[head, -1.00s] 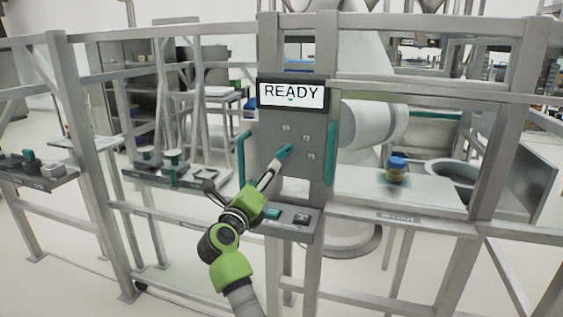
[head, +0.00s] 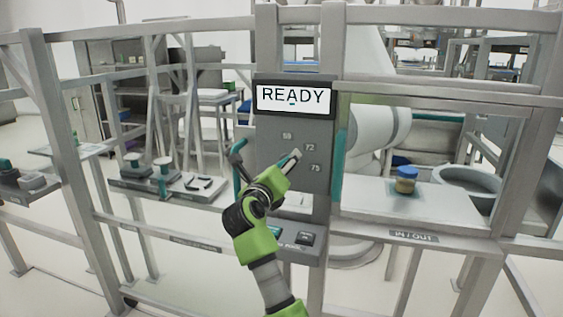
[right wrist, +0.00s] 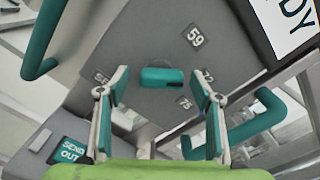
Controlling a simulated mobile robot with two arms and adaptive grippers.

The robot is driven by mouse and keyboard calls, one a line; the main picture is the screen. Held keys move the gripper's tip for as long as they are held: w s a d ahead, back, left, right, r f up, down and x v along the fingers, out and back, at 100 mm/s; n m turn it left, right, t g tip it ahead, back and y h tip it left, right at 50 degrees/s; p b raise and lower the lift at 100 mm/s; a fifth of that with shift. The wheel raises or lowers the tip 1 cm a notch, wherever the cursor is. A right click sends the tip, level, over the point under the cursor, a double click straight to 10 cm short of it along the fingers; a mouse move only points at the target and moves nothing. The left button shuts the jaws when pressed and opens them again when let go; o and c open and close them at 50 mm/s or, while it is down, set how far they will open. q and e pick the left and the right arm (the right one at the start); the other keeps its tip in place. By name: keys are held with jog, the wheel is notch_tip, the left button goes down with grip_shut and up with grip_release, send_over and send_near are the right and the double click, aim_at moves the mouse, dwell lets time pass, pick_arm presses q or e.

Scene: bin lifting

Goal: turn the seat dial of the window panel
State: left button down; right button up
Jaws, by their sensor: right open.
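The window panel (head: 275,122) is a grey upright plate with a READY display and the marks 59, 72 and 75. In the right wrist view, the seat dial (right wrist: 162,77) is a small teal knob on the panel (right wrist: 140,40), its bar lying roughly level in that picture. My right gripper (head: 267,152) is in front of the panel, open and empty. In the right wrist view, the fingers of the right gripper (right wrist: 160,88) stand either side of the dial, apart from it. In the head view the dial is hidden by the gripper. My left gripper is not in view.
Teal handles (head: 340,165) flank the panel. A ledge with buttons (head: 305,238) juts out below; one reads SEND OUT (right wrist: 70,150) in the wrist view. Metal frame bars surround the panel. A jar with a blue lid (head: 406,180) stands on a shelf at right.

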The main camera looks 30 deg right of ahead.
jog(key=shift+w+d, duration=0.1)
jog(key=shift+d, duration=0.15)
jog(key=shift+r, duration=0.1)
jog(key=c, duration=1.1)
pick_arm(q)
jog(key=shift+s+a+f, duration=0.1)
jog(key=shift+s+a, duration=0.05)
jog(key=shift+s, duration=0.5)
